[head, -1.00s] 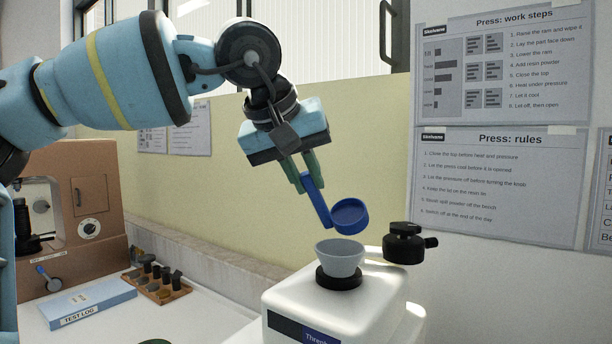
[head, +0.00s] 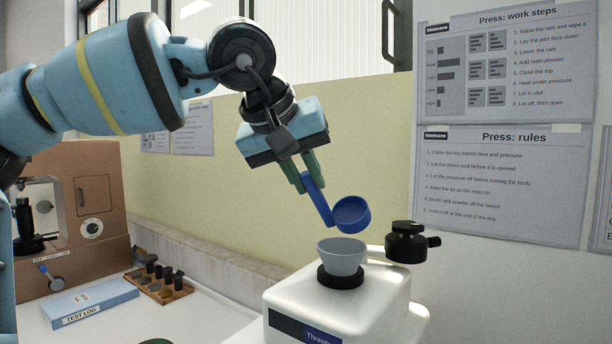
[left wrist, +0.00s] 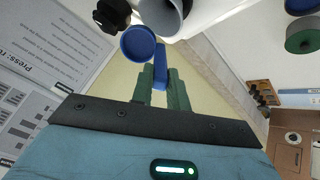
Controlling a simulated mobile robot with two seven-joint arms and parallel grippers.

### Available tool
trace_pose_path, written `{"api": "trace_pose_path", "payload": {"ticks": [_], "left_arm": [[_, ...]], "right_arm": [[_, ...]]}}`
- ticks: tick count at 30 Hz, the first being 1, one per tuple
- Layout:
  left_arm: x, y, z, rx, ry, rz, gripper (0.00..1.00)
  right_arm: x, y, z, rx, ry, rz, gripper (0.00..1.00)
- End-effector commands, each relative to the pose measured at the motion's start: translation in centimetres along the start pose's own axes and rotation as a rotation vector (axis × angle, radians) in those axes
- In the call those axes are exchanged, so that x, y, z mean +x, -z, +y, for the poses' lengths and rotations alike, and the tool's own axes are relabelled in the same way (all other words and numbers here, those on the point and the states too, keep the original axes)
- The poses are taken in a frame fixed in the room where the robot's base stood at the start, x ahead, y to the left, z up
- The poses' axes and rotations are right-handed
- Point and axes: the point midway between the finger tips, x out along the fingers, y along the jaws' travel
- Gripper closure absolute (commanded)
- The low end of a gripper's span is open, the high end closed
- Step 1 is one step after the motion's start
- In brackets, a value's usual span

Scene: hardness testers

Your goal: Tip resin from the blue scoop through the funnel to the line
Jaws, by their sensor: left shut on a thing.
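My left gripper (head: 303,172) is shut on the handle of the blue scoop (head: 352,214). The scoop's cup is tilted and sits just above the grey funnel (head: 342,257), apart from it. The funnel stands in the dark opening on top of the white press (head: 345,308). In the left wrist view the green fingers (left wrist: 162,82) grip the scoop's handle, and its cup (left wrist: 138,44) is beside the funnel (left wrist: 165,15). I see no resin in the scoop's cup, and the funnel's inside and any line are hidden. My right gripper does not show.
The press's black top with a knob (head: 407,242) is swung to the right of the funnel. A blue test log (head: 88,301) and a wooden rack of dark parts (head: 160,285) lie on the bench at left. A brown tester (head: 88,210) stands behind them.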

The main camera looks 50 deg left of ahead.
Motion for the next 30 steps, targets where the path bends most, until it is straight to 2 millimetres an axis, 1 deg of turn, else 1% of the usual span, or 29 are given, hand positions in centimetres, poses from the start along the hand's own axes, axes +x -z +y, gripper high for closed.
{"api": "trace_pose_path", "payload": {"ticks": [8,19,30], "left_arm": [[0.02,-0.03,-0.01,0.0,-0.002,0.003,1.0],[0.13,-0.42,-0.23,0.0,-0.02,0.034,1.0],[0.02,-0.42,-0.23,0.0,-0.023,0.038,1.0]], "right_arm": [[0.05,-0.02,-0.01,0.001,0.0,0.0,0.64],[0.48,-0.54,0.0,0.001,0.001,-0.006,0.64],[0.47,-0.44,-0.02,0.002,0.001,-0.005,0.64]]}}
